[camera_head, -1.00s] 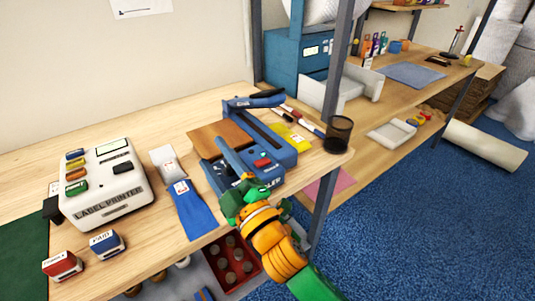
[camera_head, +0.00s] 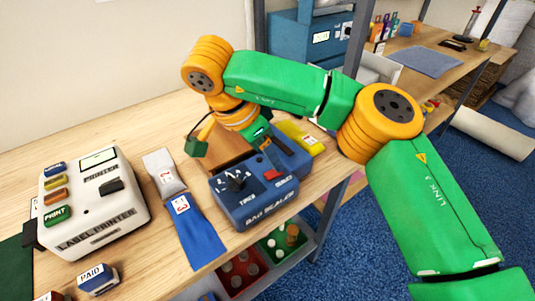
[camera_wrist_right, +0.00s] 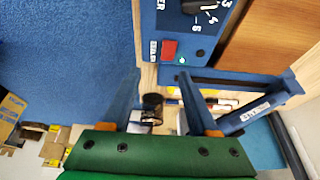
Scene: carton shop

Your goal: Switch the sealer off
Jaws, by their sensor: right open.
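The blue bag sealer (camera_head: 253,205) stands near the table's front edge, with a black dial (camera_head: 237,181) and a red switch (camera_head: 272,175) on its panel. In the right wrist view the red switch (camera_wrist_right: 169,49) lies just beyond the fingertips, beside a small greenish lamp (camera_wrist_right: 180,60). The switch's on or off position is too small to tell. My right gripper (camera_wrist_right: 158,76) is open and empty, apart from the switch. In the head view my right arm reaches over the sealer's rear and hides part of it. My left gripper is out of view.
A white label printer (camera_head: 92,200) stands left of the sealer. A grey pouch (camera_head: 164,172) and a blue pouch (camera_head: 193,229) lie between them. A yellow packet (camera_head: 300,137) lies behind the sealer. Bins with jars (camera_head: 240,277) sit on the shelf below.

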